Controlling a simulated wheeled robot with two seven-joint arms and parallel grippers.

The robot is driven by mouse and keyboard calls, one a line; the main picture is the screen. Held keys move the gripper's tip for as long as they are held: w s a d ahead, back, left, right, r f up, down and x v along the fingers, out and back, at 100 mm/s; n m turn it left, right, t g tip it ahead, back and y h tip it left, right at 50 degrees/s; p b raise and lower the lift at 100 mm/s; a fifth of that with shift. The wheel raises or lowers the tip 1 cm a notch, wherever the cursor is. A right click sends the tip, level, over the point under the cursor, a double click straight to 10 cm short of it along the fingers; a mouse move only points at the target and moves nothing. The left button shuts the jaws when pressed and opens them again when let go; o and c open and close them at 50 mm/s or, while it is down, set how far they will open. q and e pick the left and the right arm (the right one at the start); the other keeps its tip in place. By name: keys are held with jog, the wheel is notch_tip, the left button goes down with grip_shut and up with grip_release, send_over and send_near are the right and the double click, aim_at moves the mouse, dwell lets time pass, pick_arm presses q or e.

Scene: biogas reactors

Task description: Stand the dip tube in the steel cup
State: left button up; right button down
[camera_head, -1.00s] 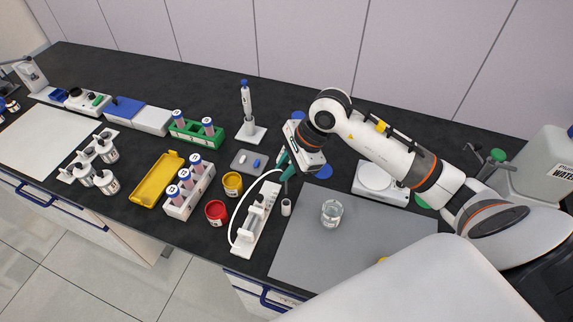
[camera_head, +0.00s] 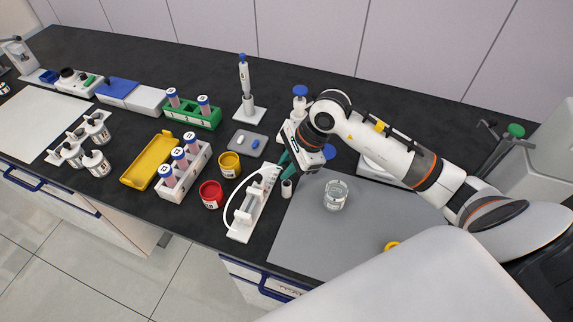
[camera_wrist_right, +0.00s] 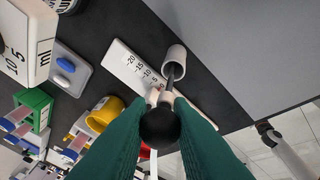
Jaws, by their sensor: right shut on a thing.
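My right gripper (camera_head: 287,167) has green fingers and is shut on the dip tube, just above the cup. In the right wrist view, the fingers (camera_wrist_right: 160,128) close around the dip tube's black ball end (camera_wrist_right: 159,126), and its thin dark rod (camera_wrist_right: 171,76) points away towards the cup. The small pale grey cup (camera_head: 286,189), which I take for the steel cup, stands upright between the syringe stand and the grey mat. It also shows in the right wrist view (camera_wrist_right: 175,54). The rod reaches the cup's mouth; how deep it goes is hidden. My left gripper is not in view.
A white syringe stand (camera_head: 240,222) with a hose is close left of the cup. A glass beaker (camera_head: 335,195) stands on the grey mat (camera_head: 310,235) to the right. Red (camera_head: 211,194) and yellow (camera_head: 230,165) jars are further left.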

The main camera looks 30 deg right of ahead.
jog(key=c, duration=1.2)
grip_release()
jog(key=shift+o, duration=0.3)
jog(key=o, duration=0.4)
jog(key=shift+r+p, duration=1.75)
jog(key=shift+r, duration=1.75)
jog(key=shift+f, duration=0.1)
